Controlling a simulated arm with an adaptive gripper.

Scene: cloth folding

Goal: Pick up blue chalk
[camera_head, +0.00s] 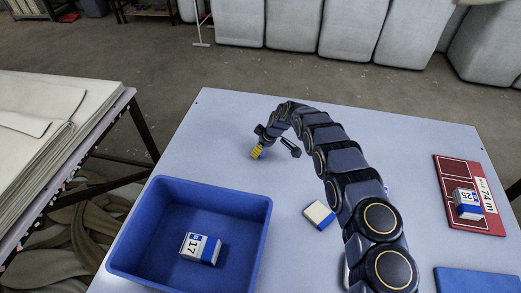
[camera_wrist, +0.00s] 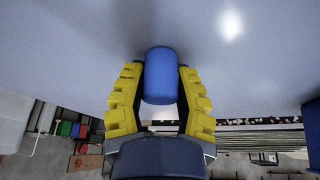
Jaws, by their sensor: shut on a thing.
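The blue chalk (camera_wrist: 161,80) shows in the wrist view as a short blue cylinder between the two yellow toothed fingers. My gripper (camera_wrist: 161,74) is shut on it, with one finger on each side. In the head view, my gripper (camera_head: 258,152) is low over the far left part of the pale table, and its yellow fingertips face the camera.
A blue bin (camera_head: 262,215) at front left holds a white-and-blue box marked 17 (camera_head: 200,248). Another box (camera_head: 319,214) lies right of the bin. A red board (camera_head: 455,176) carries a box (camera_head: 467,204) at right. A blue board (camera_head: 478,281) lies front right. The table's far middle is clear.

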